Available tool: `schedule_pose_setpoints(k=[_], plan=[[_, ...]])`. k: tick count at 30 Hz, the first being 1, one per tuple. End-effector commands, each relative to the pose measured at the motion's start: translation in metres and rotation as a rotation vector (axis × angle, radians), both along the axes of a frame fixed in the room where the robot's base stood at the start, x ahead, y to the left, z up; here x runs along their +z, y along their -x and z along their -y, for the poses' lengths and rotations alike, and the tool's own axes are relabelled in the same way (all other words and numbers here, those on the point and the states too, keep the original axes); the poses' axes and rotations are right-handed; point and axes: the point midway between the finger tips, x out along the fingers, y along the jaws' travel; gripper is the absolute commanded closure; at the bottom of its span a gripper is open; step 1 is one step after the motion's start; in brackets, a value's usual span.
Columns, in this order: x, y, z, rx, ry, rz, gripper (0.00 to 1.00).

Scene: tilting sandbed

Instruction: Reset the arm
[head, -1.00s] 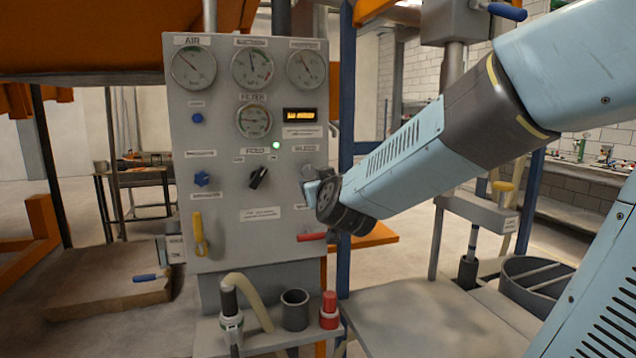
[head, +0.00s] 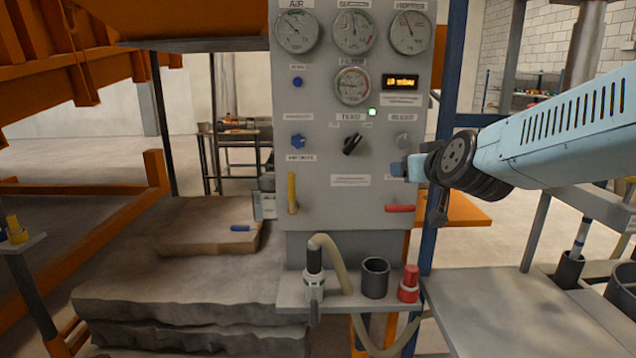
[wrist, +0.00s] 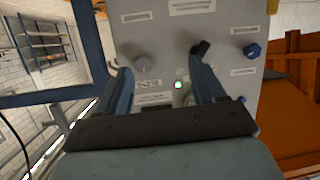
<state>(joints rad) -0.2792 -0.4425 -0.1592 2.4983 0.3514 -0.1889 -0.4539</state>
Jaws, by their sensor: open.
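My arm comes in from the right in the head view, and my gripper (head: 400,170) is at its end, in front of the right edge of the grey control panel (head: 350,230). In the wrist view my gripper (wrist: 166,82) shows two blue fingers spread apart with nothing between them. The panel's face, with a grey knob (wrist: 142,62), a black selector (wrist: 200,48) and a lit green lamp (wrist: 178,85), lies beyond the fingers. Contact with the panel cannot be told.
A blue post (head: 445,110) stands right of the panel. Stone slabs (head: 200,270) lie at left. A grey table (head: 520,310) is at lower right.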

Motion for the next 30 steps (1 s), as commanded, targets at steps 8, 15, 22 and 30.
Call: schedule_pose_setpoints(k=[8, 15, 22, 30], plan=[[-0.019, 0.056, -0.002, 0.052, -0.037, -0.238, 0.31], [-0.038, 0.114, 0.006, 0.025, -0.037, -0.463, 0.31], [-0.052, 0.170, 0.021, -0.058, -0.022, -0.660, 0.31], [-0.058, 0.201, 0.029, -0.123, -0.011, -0.763, 0.31]])
